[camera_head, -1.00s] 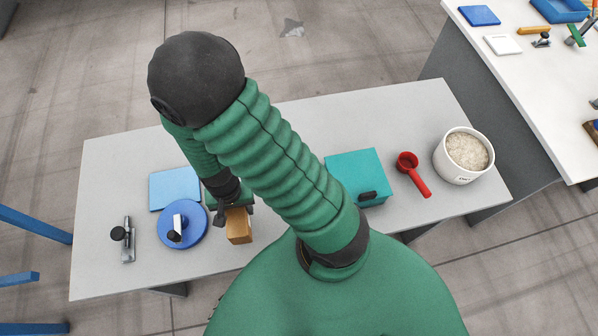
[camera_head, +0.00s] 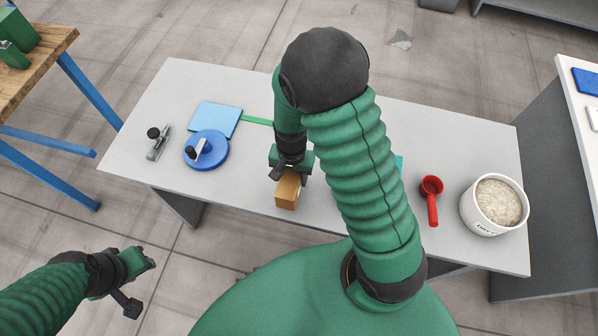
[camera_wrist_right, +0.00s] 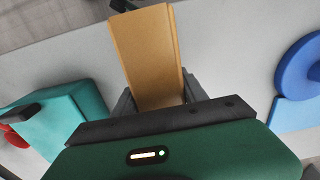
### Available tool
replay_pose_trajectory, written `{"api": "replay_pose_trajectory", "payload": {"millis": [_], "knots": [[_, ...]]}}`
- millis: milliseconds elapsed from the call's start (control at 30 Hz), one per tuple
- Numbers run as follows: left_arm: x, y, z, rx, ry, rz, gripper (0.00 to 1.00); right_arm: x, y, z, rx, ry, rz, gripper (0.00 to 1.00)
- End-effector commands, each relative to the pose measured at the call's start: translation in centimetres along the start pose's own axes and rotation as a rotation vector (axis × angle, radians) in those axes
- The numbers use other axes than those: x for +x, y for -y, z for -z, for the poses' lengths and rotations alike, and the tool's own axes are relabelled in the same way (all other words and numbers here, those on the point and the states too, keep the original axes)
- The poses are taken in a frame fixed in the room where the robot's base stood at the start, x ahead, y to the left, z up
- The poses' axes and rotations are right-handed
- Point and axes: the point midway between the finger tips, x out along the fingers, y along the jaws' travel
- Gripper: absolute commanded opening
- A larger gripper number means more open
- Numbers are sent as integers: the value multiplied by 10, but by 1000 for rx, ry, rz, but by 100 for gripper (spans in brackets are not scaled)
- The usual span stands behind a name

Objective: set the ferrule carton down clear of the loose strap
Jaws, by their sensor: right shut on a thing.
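The ferrule carton is the tan box (camera_head: 287,191) in my right gripper (camera_head: 290,170), over the table near its front edge. My right gripper is shut on it; the carton also shows between the fingers in the right wrist view (camera_wrist_right: 147,55). I cannot tell whether the carton touches the table. A thin green strip, likely the loose strap (camera_head: 258,121), runs right from the light blue pad and passes out of sight behind my right arm. The carton appears apart from its visible part. My left gripper (camera_head: 136,282) is low at the left, off the table; its fingers are unclear.
The blue disc with a handle (camera_head: 206,150), light blue pad (camera_head: 216,118) and a small metal clamp (camera_head: 157,143) are left of the carton. A teal box (camera_wrist_right: 60,120) is mostly hidden by my arm. A red scoop (camera_head: 432,200) and white tub (camera_head: 495,205) stand right.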

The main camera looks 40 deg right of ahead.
Motion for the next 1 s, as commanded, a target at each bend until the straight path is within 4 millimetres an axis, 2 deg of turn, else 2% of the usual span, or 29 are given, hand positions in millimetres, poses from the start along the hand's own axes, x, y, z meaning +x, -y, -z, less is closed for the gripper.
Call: {"api": "replay_pose_trajectory", "payload": {"millis": [67,167,400,733,767,900,1000], "knots": [[-2,0,0,0,0,0,36,1,-4,18,4,-1,0,0],[-2,0,0,1,0,0,36,3,-6,27,1,0,-1,0],[-2,0,0,1,0,0,36,36,-5,28,-2,0,-3,0],[0,0,0,0,0,0,36,41,-6,28,-2,0,-1,0],[0,0,0,0,0,0,36,41,-6,28,-2,0,-1,52],[-1,0,0,0,0,0,36,40,-6,28,-2,0,-1,70],[-1,0,0,1,0,0,36,40,-6,28,-2,0,-1,72]]}}
